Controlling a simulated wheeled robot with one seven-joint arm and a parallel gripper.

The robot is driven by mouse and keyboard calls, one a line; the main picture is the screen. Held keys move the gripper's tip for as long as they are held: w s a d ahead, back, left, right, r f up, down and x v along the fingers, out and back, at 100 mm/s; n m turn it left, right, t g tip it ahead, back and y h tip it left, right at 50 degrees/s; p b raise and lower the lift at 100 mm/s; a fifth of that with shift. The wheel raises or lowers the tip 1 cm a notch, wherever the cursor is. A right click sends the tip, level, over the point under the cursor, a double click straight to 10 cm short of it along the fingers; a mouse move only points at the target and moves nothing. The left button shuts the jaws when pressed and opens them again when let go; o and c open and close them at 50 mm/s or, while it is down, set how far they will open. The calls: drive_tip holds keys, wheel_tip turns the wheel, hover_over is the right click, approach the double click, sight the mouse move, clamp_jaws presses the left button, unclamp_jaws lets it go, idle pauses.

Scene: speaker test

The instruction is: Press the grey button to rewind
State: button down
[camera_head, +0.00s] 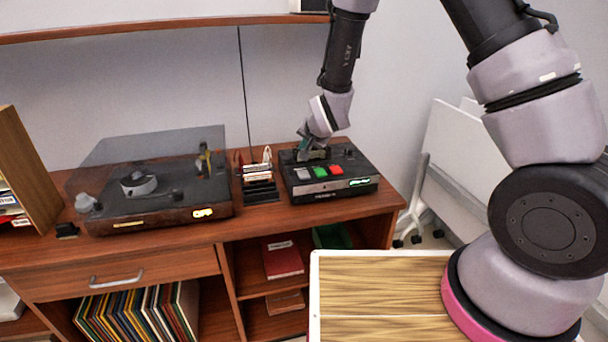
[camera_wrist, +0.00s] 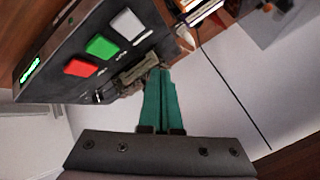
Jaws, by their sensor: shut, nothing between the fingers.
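The black tape deck (camera_head: 345,186) stands on the right end of the wooden cabinet. On its top are a light grey button (camera_head: 302,173), a green button (camera_head: 320,171) and a red button (camera_head: 335,169). In the wrist view the grey button (camera_wrist: 126,25) is nearest the teal fingers, with the green button (camera_wrist: 100,46) and red button (camera_wrist: 80,67) farther left. My gripper (camera_head: 304,150) is shut and empty, over the rear left part of the deck. In the wrist view its fingertips (camera_wrist: 160,72) lie beside the button row, off the grey button. Contact with the deck cannot be told.
A turntable (camera_head: 160,195) with a raised clear lid stands left on the cabinet (camera_head: 150,255). A small rack of cassettes (camera_head: 260,184) sits close to the deck's left side. A shelf edge (camera_head: 160,27) runs above. A dark cord (camera_head: 243,90) hangs down the wall.

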sight(304, 176)
drive_tip(key=shift+f, duration=3.15)
drive_tip(key=shift+f, duration=0.1)
drive_tip(key=shift+f, duration=0.3)
drive_tip(key=shift+f, duration=0.5)
idle(0.4)
drive_tip(key=shift+r, duration=0.95)
drive_tip(key=shift+r, duration=2.45)
